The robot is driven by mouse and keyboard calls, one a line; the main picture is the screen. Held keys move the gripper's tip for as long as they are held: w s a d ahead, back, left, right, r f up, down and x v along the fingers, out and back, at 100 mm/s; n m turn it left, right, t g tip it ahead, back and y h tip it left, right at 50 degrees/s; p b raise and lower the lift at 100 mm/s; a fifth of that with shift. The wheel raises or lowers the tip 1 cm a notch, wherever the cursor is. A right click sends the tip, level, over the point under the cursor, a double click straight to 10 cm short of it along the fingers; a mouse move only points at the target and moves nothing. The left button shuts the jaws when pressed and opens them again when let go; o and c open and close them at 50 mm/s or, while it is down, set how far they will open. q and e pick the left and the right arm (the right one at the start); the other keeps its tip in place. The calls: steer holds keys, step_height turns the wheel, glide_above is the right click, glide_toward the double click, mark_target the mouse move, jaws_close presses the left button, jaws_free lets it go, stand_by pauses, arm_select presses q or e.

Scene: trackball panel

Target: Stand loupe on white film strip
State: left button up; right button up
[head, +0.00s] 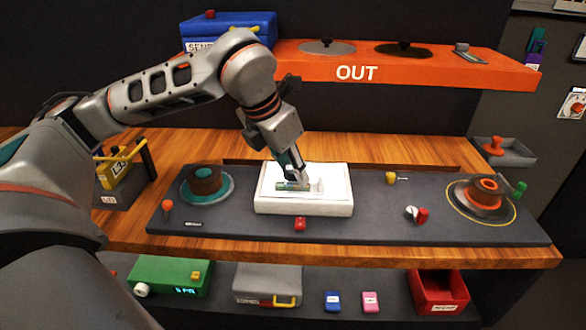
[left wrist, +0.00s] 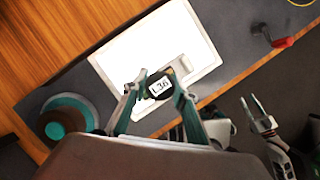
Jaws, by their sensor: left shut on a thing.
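My left gripper (head: 292,184) is over the white light box (head: 303,206) in the middle of the bench. In the left wrist view its two teal fingers (left wrist: 159,90) are shut on a small dark piece with a white label (left wrist: 158,87), probably the loupe. A pale grey-white strip (head: 319,185) lies on the lit top, just right of the fingertips, and is probably the film strip. It also shows in the left wrist view (left wrist: 180,63). I cannot tell whether the held piece touches the strip. A grey jointed part at lower right in the wrist view looks like my right gripper (left wrist: 264,126).
A teal-brown knob (head: 206,182) is left of the box; an orange trackball (head: 486,190) is at right. Small red and yellow controls stand on the dark panel. An orange OUT shelf (head: 400,70) is above. A lower shelf holds a green device (head: 168,275) and red bin (head: 438,292).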

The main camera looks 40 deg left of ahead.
arm_select(q)
steer(key=o, duration=1.1)
steer(key=shift+f, duration=0.15)
steer(key=shift+c, duration=0.2)
arm_select(e)
steer(key=shift+f, duration=0.15)
arm_select(q)
steer(key=shift+r, duration=0.4)
steer(key=p+v, duration=0.2)
steer(key=v, duration=0.9)
steer(key=shift+s+r, duration=0.25)
arm_select(e)
steer(key=shift+s+a+r, duration=0.25)
steer(key=shift+s+r, duration=0.1)
steer(key=shift+r, duration=0.2)
arm_select(q)
steer(key=shift+a, duration=0.1)
